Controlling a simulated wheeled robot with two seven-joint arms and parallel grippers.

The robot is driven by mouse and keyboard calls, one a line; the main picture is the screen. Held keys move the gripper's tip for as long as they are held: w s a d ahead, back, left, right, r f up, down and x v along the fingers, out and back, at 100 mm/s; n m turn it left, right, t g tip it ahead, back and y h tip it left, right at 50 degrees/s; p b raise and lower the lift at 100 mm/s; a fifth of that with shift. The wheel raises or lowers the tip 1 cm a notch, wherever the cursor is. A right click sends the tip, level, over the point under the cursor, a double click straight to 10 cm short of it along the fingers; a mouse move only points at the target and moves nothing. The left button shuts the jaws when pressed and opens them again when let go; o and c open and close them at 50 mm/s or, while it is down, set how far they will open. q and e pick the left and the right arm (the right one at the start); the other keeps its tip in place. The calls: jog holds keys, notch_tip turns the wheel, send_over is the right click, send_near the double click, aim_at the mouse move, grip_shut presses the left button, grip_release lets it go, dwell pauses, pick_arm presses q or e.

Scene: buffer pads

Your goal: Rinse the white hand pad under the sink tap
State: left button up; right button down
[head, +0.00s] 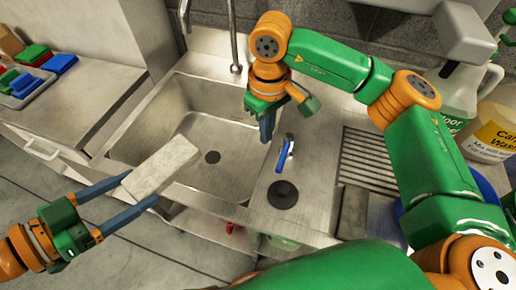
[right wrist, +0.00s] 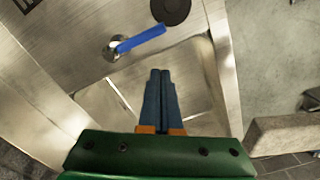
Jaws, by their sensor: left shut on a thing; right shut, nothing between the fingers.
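The white hand pad (head: 160,166) is a pale rectangular block. My left gripper (head: 134,196) is shut on it and holds it over the sink's front left edge. The pad also shows at the right edge of the right wrist view (right wrist: 285,132). The steel sink (head: 160,137) has a bare basin with a dark drain. My right gripper (head: 267,128) is shut and empty, pointing down at the sink's right side, near the blue lever (head: 284,154). The lever also shows in the right wrist view (right wrist: 141,39), apart from the fingers.
A ribbed drainer (head: 368,160) is right of the lever. Large bottles (head: 455,98) stand at the back right. A round black cap (head: 283,194) is in the counter before the lever.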

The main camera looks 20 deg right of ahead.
aim_at(284, 154)
jog(key=f+b, duration=0.1)
jog(key=f, duration=0.1)
jog(key=f+b, duration=0.2)
jog(key=f, duration=0.1)
jog(key=shift+w+d+f, duration=0.15)
jog(key=shift+d+f, duration=0.05)
jog(key=shift+d+f, duration=0.1)
jog(key=shift+b, duration=0.3)
dwell(1.1)
notch_tip(284, 154, down, 3)
jog(key=b, duration=0.3)
jog(key=shift+f, duration=0.2)
jog(key=shift+w+r, duration=0.1)
